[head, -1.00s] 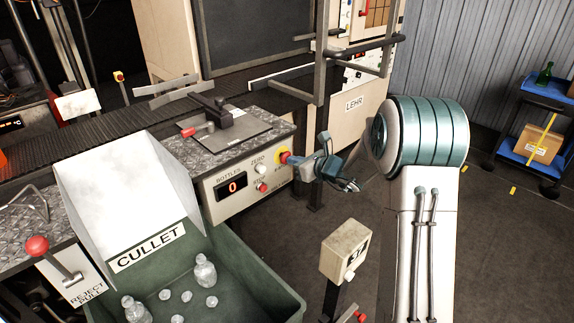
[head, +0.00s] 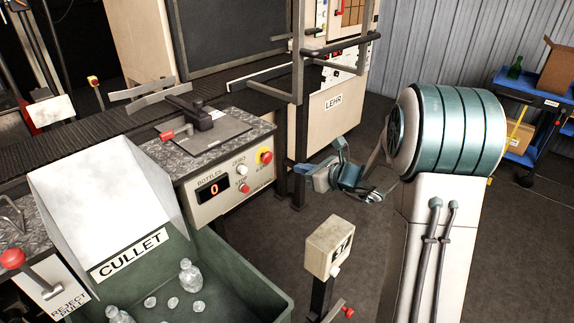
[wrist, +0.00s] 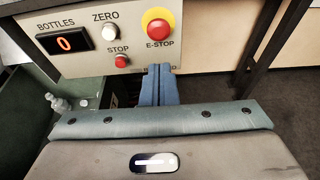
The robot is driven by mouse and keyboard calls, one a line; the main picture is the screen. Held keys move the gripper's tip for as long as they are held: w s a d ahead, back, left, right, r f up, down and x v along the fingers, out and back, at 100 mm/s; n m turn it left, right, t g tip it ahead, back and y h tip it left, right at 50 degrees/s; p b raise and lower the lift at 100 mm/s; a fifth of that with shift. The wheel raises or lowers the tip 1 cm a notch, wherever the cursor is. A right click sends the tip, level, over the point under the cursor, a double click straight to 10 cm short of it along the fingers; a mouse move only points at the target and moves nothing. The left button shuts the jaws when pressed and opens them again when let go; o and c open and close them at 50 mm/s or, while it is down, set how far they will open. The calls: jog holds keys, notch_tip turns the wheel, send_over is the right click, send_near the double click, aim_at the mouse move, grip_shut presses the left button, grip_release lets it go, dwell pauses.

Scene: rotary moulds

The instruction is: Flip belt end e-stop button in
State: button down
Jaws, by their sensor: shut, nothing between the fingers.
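The red e-stop button (head: 265,156) on its yellow base sits at the right end of the beige control panel (head: 215,200) at the belt end. In the wrist view the e-stop button (wrist: 158,27) shows face-on above the E-STOP label. I cannot tell whether it is pressed in. My gripper (head: 308,178) is to the right of the panel, apart from the button. In the wrist view my gripper's blue fingers (wrist: 158,70) are together, empty, just below the button.
A white zero button (wrist: 110,32) and a red stop button (wrist: 121,61) sit left of the e-stop. A post-mounted box (head: 328,245) stands in front. The green cullet bin (head: 250,290) with bottles is at lower left. Open floor lies right of the panel.

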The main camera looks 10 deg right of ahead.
jog(key=shift+v, duration=1.65)
jog(key=shift+d+f, duration=0.1)
jog(key=s+a+r+n+g+h+p, duration=0.1)
jog(key=s+a+r+n+g+p, duration=0.35)
jog(key=s+n, duration=0.4)
jog(key=s+a+r+n+g+p, duration=0.45)
jog(key=s+n, duration=0.25)
jog(key=s, duration=0.2)
jog(key=s+d+r+n+h+p, duration=0.6)
jog(key=s+d+r+n+h, duration=0.1)
jog(key=s+n, duration=0.4)
jog(key=shift+s+d+r+n+t+h, duration=0.35)
jog(key=shift+d+n+h, duration=0.3)
jog(key=shift+d, duration=0.35)
jog(key=shift+a, duration=0.1)
